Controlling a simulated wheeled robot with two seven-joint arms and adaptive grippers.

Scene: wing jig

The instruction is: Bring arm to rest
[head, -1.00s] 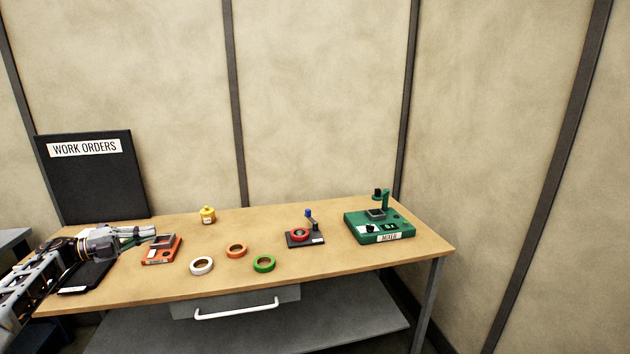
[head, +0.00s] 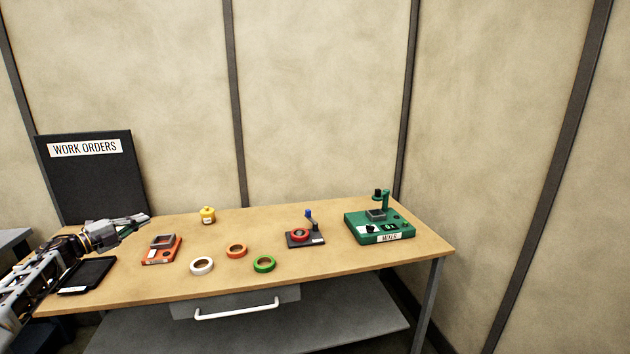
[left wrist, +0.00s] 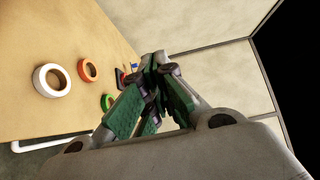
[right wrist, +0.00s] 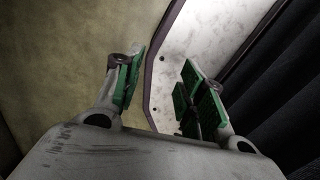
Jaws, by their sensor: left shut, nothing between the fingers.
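My left gripper (head: 142,218) is above the left part of the wooden table, in front of the work orders board and up and to the left of the orange device in the head view. It is shut and empty; its green-padded fingers meet in the left wrist view (left wrist: 158,65). My right gripper (right wrist: 160,85) shows only in its own wrist view. Its fingers are wide apart with nothing between them, facing a wall and a pale panel. The right arm is not in the head view.
The work orders board (head: 90,185) stands behind.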

